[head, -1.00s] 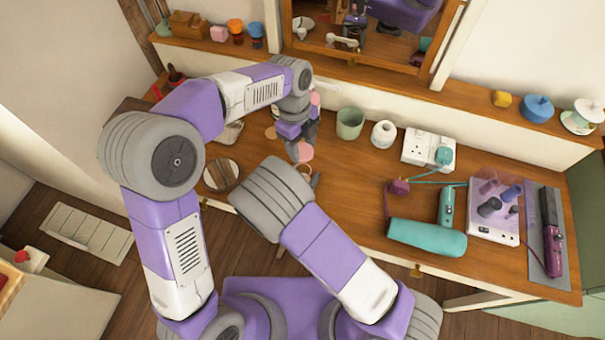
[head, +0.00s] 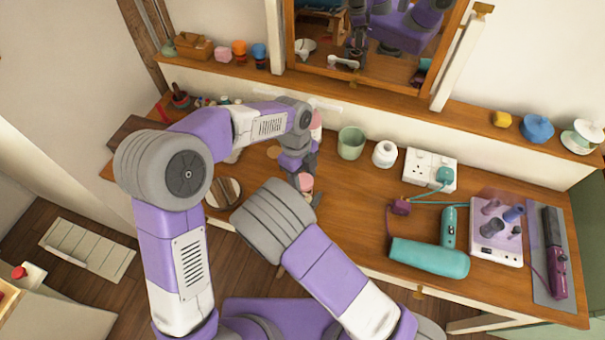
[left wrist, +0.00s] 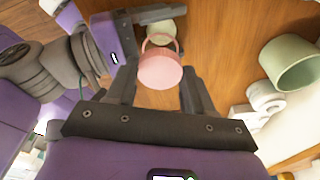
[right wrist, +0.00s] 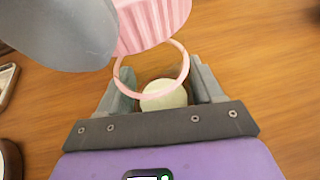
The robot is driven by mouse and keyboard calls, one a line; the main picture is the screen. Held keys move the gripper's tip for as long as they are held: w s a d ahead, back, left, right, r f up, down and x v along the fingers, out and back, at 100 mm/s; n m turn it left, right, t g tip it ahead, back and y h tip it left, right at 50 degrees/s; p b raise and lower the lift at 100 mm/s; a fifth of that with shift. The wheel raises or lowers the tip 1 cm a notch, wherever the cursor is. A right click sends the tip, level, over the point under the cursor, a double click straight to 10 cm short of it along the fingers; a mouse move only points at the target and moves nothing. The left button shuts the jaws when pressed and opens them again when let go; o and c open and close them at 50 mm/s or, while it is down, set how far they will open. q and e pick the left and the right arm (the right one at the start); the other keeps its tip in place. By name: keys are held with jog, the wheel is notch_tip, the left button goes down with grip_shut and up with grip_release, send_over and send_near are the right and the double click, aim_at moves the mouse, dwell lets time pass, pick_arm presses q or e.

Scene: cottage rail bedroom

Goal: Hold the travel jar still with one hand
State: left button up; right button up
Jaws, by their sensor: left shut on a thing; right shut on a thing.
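The travel jar has a pink ring-shaped rim and a pale green body or content, seen in the left wrist view (left wrist: 158,36) and the right wrist view (right wrist: 165,96). My right gripper (right wrist: 162,88) is shut on the jar, one finger on each side. My left gripper (left wrist: 160,88) is shut on a ribbed pink lid (left wrist: 160,68). The lid also shows in the right wrist view (right wrist: 150,22), beside and above the jar's rim, seemingly apart from it. In the head view the lid (head: 306,182) hides most of the jar, and my right forearm hides most of the right gripper.
A green cup (head: 351,143) and a white pot (head: 385,154) stand right of the left gripper on the wooden table. A round mirror (head: 222,193) lies left. A socket block (head: 430,168), teal hair dryer (head: 430,257) and roller box (head: 496,232) fill the right side.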

pick_arm(q)
jog(key=shift+f, duration=0.8)
jog(key=shift+f, duration=0.6)
jog(key=m, duration=0.5)
jog(key=shift+d+y, duration=0.1)
jog(key=shift+y, duration=0.2)
jog(key=m, duration=0.4)
jog(key=shift+d+m+g+y, duration=0.1)
jog(key=shift+m+g+y, duration=0.2)
jog(key=shift+y, duration=0.1)
jog(key=m, duration=0.4)
jog(key=shift+d+m+y, duration=0.15)
jog(key=shift+m+y, duration=0.25)
jog(key=m, duration=0.5)
jog(key=shift+y, duration=0.3)
